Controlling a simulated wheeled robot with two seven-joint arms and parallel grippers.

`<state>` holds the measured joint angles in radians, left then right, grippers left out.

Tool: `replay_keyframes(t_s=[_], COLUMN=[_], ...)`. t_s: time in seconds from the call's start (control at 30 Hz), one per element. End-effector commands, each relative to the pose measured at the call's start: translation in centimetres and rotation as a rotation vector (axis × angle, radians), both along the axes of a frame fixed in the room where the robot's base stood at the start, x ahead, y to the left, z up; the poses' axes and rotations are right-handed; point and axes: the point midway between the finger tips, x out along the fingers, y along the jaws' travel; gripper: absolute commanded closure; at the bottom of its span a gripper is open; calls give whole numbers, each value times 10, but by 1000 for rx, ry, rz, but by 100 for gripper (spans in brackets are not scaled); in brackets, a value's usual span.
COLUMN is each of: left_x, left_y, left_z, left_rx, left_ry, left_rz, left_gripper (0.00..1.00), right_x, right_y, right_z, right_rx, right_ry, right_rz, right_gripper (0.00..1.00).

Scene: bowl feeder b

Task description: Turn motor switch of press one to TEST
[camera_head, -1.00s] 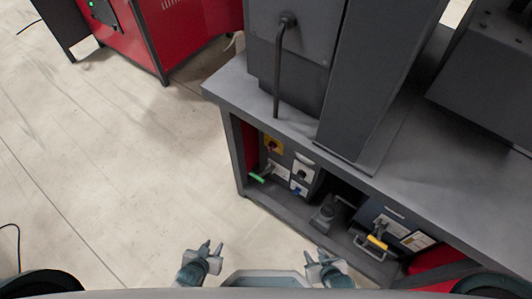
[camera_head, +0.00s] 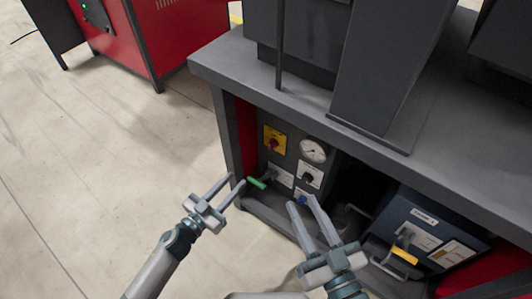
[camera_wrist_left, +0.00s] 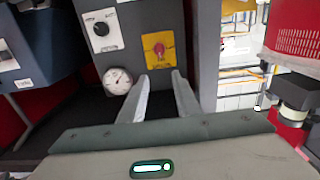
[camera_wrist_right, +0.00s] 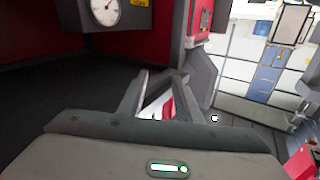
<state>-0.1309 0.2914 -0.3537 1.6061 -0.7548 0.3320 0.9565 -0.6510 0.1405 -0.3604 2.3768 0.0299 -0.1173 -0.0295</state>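On the grey panel under the bench, a black rotary switch on a white plate (camera_head: 310,176) sits below a round gauge (camera_head: 313,150). A red knob on a yellow plate (camera_head: 274,141) is up and left of it. The left wrist view also shows the black switch (camera_wrist_left: 101,29) and the yellow plate (camera_wrist_left: 159,48). The lettering is too small to read. My left gripper (camera_head: 234,184) is open and empty, in front of the panel and apart from it. My right gripper (camera_head: 302,203) is open and empty, just below the black switch in the head view; I cannot tell its distance.
A green-handled lever (camera_head: 258,182) sticks out low on the panel. A blue box (camera_head: 420,225) with a yellow-handled lever (camera_head: 404,256) stands to the right under the bench top (camera_head: 240,70). A red machine (camera_head: 180,35) stands at the back left. The floor on the left is clear.

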Motion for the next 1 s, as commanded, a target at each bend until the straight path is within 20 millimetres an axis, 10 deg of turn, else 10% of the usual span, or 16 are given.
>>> replay_keyframes(t_s=[0.57,1.0], left_x=[10,65], left_y=[-7,-47], left_z=[1,0], left_rx=[-1,-1], left_ry=[-2,-2], left_rz=[1,2], left_gripper=[70,70], right_x=[0,-9], right_y=[1,5], right_z=[4,35], right_rx=[7,66], right_ry=[-21,-194], right_rz=[0,-3], right_gripper=[69,69])
